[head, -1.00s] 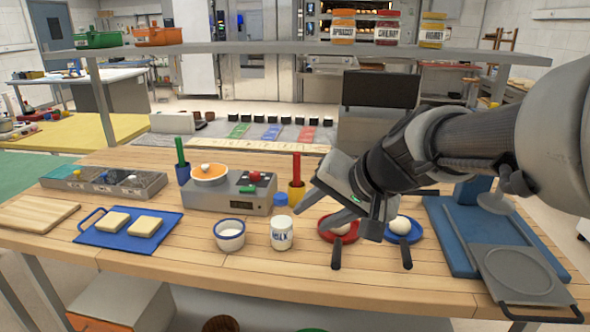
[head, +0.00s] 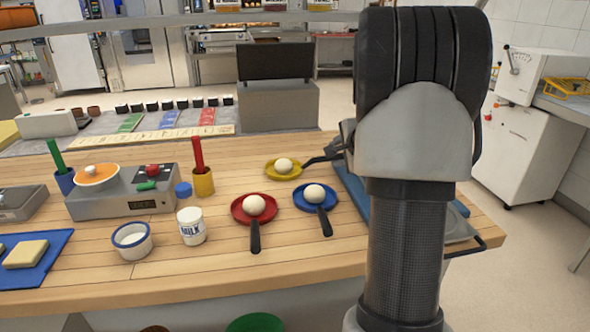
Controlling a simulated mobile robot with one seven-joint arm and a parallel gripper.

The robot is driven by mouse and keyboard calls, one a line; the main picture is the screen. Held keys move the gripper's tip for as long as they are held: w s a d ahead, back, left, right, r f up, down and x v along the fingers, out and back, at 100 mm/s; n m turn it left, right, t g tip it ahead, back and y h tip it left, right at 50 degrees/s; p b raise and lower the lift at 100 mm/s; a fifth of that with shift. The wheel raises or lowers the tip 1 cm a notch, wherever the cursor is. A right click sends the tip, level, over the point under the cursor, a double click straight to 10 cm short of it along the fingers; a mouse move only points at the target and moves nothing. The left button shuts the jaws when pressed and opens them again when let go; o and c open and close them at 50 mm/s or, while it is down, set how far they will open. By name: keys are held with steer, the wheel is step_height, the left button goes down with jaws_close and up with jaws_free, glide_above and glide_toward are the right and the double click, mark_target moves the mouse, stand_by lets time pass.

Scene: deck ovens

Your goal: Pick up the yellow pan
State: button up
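The yellow pan (head: 272,170) lies on the wooden worktop in the middle of the head view. A white ball (head: 284,164) rests in it. Its dark handle (head: 318,160) points right, toward my arm. My gripper (head: 346,136) is mostly hidden behind my arm; only a grey edge shows close to the far end of the handle. I cannot tell whether it touches the handle or whether its fingers are open.
A red pan (head: 239,211) and a blue pan (head: 303,203), each with a white ball, lie nearer the front edge. A milk jar (head: 191,227), a white bowl (head: 131,243) and a scale (head: 120,197) stand left. A blue board (head: 355,198) lies partly behind my arm.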

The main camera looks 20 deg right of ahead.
steer(key=x, duration=0.3)
steer(key=shift+w+f, duration=0.25)
steer(key=shift+w, duration=0.1)
steer(key=x, duration=0.5)
steer(key=shift+s+a+f, duration=0.1)
steer(key=shift+f, duration=0.05)
steer(key=shift+c, duration=0.3)
jaws_close()
